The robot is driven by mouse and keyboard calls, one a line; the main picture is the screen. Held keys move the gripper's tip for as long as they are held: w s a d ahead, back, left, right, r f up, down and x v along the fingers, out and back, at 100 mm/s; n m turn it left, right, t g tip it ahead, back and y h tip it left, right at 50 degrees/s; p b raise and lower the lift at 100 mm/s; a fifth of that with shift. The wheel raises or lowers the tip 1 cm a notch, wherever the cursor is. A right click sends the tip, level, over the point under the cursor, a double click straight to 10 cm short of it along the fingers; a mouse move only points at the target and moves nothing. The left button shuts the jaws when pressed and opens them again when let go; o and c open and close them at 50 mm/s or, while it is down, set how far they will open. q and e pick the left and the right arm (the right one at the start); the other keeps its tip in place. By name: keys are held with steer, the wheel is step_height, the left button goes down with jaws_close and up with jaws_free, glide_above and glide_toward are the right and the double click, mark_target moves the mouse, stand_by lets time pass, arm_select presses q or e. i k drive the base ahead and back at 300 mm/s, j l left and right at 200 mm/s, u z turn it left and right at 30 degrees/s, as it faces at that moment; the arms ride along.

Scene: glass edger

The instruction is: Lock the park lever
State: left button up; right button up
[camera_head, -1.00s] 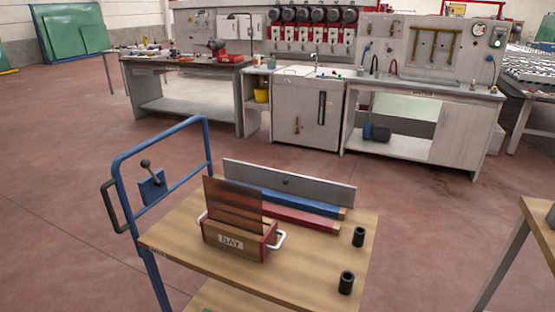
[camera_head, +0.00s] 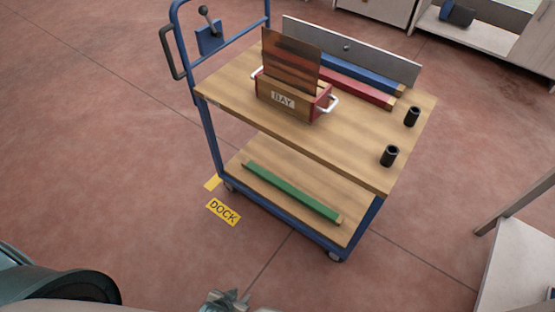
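The plate sits on the blue tubular handle frame of a cart (camera_head: 225,85), at top left in the head view. The lever leans up and to the left. A grey metal part at the bottom edge appears to be my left gripper (camera_head: 225,301), mostly cut off by the frame. It is well apart from the lever, and its opening cannot be made out. My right gripper is not in view.
The cart's wooden top holds a red box marked BAY (camera_head: 283,101) with a brown panel, a grey upright plate (camera_head: 345,47), blue and red bars and two black cylinders. A green bar (camera_head: 290,191) lies on the lower shelf. A yellow DOCK label (camera_head: 223,211) marks open floor.

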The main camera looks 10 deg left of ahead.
mark_target(203, 9)
steer(key=i+l+u, duration=0.15)
steer(key=l+u, duration=0.25)
steer(key=i+l+u, duration=0.15)
steer(key=u, duration=0.3)
steer(key=l+u, duration=0.4)
steer(key=i+u, duration=0.1)
